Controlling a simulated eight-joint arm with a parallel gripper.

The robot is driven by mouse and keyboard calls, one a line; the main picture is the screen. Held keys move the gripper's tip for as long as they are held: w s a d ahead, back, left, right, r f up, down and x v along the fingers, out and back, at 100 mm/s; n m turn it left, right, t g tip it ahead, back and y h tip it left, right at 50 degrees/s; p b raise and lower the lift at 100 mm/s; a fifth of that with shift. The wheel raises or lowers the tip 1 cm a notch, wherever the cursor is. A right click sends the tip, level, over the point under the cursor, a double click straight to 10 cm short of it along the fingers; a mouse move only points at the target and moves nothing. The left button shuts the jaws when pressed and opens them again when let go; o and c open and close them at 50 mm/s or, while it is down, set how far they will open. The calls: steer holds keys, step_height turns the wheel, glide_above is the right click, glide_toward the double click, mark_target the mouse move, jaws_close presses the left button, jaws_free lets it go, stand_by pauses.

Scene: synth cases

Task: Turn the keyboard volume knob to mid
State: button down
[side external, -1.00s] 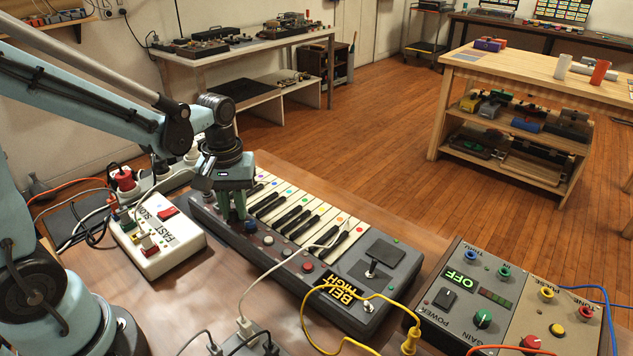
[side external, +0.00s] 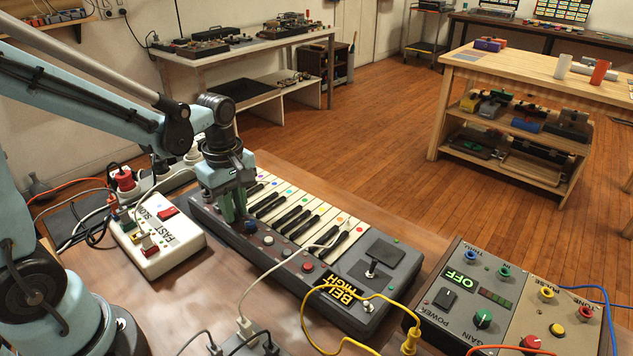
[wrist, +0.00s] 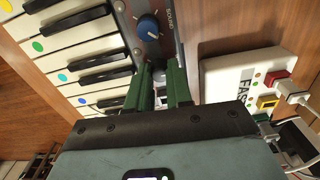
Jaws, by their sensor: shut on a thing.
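The keyboard (side external: 318,284) lies on the brown bench, with white and black keys and coloured dots. My gripper (side external: 235,217) points down over its left end; its green fingers also show in the wrist view (wrist: 162,92). They are shut on a small dark knob (wrist: 160,91), mostly hidden between them, which I take for the volume knob. Its label and pointer cannot be read. A blue knob (wrist: 149,27) with a white mark, beside the word SOUND, sits apart from the fingers; it also shows in the side view (side external: 251,227).
A white FAST/SLOW box (side external: 160,247) stands close to the left of the keyboard. A grey box reading OFF (side external: 462,290) is at the right. A white cable (side external: 277,270) and a yellow cable (side external: 385,298) cross over the keyboard's front.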

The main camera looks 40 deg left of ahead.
steer(key=shift+n, duration=0.4)
steer(key=c, duration=1.3)
jaws_free()
step_height(320, 180, up, 12)
steer(key=s+d+f+m+t, duration=0.1)
steer(key=d+f+m+t, duration=0.1)
steer(key=m, duration=0.7)
steer(key=s+d+f+m+t, duration=0.2)
steer(key=m+t, duration=0.3)
steer(key=m, duration=0.4)
steer(key=shift+d, duration=0.3)
